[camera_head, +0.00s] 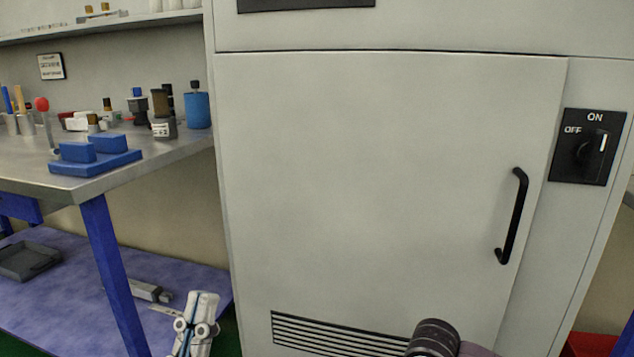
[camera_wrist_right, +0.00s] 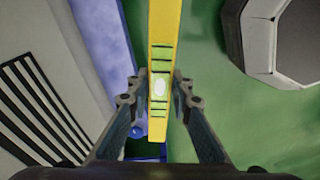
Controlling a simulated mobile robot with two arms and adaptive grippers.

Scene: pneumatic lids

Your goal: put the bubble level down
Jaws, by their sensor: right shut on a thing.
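The bubble level (camera_wrist_right: 165,40) is a yellow bar with a pale bubble in its bright green window. My right gripper (camera_wrist_right: 157,90) is shut on it, one dark finger on each side. In the right wrist view the level runs from the top edge down between the fingers, with green floor behind it. The level does not show in the head view. My left gripper (camera_head: 196,325) is at the bottom edge of the head view, in front of the low purple shelf; whether its fingers are open cannot be made out.
A large grey cabinet (camera_head: 390,180) with a black handle (camera_head: 514,215) and an ON/OFF switch (camera_head: 588,147) fills the middle and right. At left, a metal bench (camera_head: 180,152) carries blue blocks (camera_head: 95,157) and several bottles. A dark tray (camera_head: 30,260) lies on the purple shelf (camera_head: 75,310) below.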

